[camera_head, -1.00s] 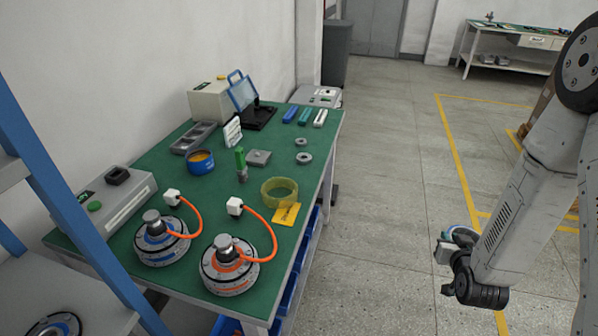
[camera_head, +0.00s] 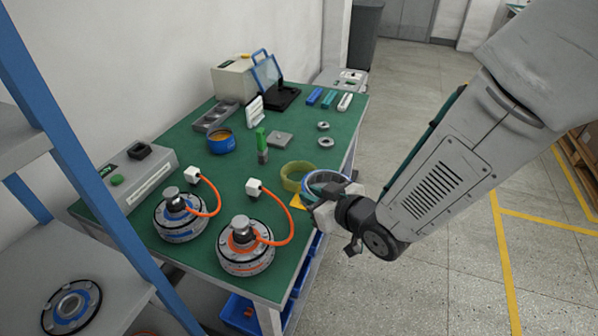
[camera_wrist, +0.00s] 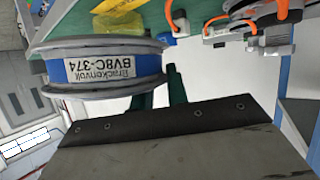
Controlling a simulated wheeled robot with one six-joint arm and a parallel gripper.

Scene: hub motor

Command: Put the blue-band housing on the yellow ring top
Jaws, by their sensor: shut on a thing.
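The blue-band housing (camera_head: 322,177) is a round metal shell with a blue band and a printed label. It fills the upper left of the wrist view (camera_wrist: 108,68). My gripper (camera_head: 326,207) is shut on it and holds it at the table's right edge. The yellow ring (camera_head: 291,178), translucent and upright on the green mat, is just left of the housing in the head view. The housing overlaps its right part, so I cannot tell the exact gap. A yellow card (camera_head: 297,202) lies by the ring, partly hidden.
A blue-marked motor (camera_head: 180,218) and an orange-marked motor (camera_head: 246,250), both with orange cables, stand at the near side of the table (camera_head: 205,182). A green-handled tool (camera_head: 261,139) stands behind the ring. A blue shelf post (camera_head: 75,160) rises at the left.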

